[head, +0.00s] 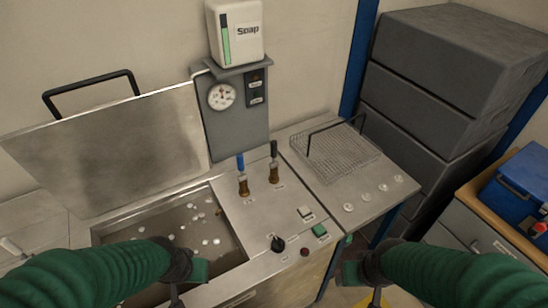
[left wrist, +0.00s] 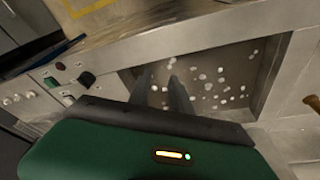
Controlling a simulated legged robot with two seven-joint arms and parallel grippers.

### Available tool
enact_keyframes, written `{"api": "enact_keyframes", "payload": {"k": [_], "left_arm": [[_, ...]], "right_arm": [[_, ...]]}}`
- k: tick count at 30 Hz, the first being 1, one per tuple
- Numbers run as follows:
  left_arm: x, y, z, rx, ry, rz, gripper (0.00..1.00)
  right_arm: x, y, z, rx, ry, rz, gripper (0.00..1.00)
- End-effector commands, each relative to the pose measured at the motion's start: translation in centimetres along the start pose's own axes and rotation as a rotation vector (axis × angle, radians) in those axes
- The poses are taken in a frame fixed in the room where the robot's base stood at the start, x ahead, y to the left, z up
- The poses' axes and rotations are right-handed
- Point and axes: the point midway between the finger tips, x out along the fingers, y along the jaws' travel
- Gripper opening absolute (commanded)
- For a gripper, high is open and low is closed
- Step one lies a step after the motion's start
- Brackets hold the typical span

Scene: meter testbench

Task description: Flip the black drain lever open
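The black lever (head: 274,150) stands upright on a brass valve (head: 274,173) on the steel bench top in the head view. A blue lever (head: 240,161) stands on a similar brass valve (head: 243,184) just left of it. My left gripper (head: 176,297) is over the front of the sink, apart from both levers. In the left wrist view its two fingers (left wrist: 158,84) are spread with nothing between them. A brass piece (left wrist: 312,103) shows at that view's right edge. My right gripper (head: 358,290) is at the lower right, away from the levers; its fingertips are not clear.
The sink (head: 215,250) holds water with several white bits, its lid (head: 110,150) raised. A gauge panel (head: 235,115) and soap dispenser (head: 236,35) stand behind the levers. A black knob (head: 278,243), green button (head: 320,230) and wire basket (head: 335,155) are on the bench.

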Motion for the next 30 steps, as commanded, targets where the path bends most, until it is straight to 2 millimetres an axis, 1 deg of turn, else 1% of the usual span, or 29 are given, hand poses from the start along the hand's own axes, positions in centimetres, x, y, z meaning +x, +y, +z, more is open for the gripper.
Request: {"api": "enact_keyframes", "payload": {"k": [1, 2, 5, 6, 8, 9, 11, 12, 15, 18, 21, 25, 30], "left_arm": [[1.0, 0.2, -0.8, -0.016, 0.024, 0.002, 0.17], [1.7, 0.4, -1.7, -0.034, 0.047, 0.005, 0.13], [5.0, 2.0, -6.5, -0.136, 0.182, 0.045, 0.0], [6.5, 3.1, -9.2, -0.196, 0.256, 0.081, 0.0], [8.7, 5.2, -13.5, -0.306, 0.374, 0.167, 0.0], [10.0, 6.9, -16.5, -0.391, 0.454, 0.247, 0.0], [11.4, 9.6, -20.9, -0.536, 0.567, 0.397, 0.0], [11.7, 11.1, -23.5, -0.636, 0.631, 0.508, 0.0], [11.4, 13.5, -28.6, -0.866, 0.745, 0.782, 0.0], [10.2, 14.2, -31.5, -1.033, 0.808, 0.999, 0.0], [9.1, 14.2, -32.9, -1.124, 0.836, 1.123, 0.0], [8.4, 14.2, -33.4, -1.152, 0.845, 1.165, 0.0], [8.4, 14.2, -33.5, -1.15, 0.844, 1.161, 0.0]], "right_arm": [[0.8, 0.0, 0.2, 0.0, 0.0, 0.0, 0.63], [1.2, 0.0, 0.3, 0.0, 0.0, 0.0, 0.63], [3.6, 0.0, 0.8, 0.0, 0.0, 0.0, 0.63], [4.8, 0.0, 1.1, 0.0, 0.0, 0.0, 0.63], [6.7, 0.0, 1.6, 0.0, 0.0, 0.0, 0.63], [8.0, 0.0, 1.9, 0.0, -0.001, 0.0, 0.63], [9.9, 0.0, 2.4, 0.0, -0.001, 0.0, 0.63], [11.0, 0.0, 2.6, 0.0, -0.001, 0.0, 0.63], [13.2, 0.0, 3.1, 0.0, -0.001, 0.0, 0.63], [14.4, 0.0, 3.4, 0.0, 0.0, 0.0, 0.63], [14.8, 0.0, 3.5, 0.0, 0.0, 0.0, 0.63], [14.7, 0.0, 3.5, 0.0, 0.0, 0.0, 0.63], [14.6, 0.0, 3.4, 0.0, 0.0, 0.0, 0.63]]}}
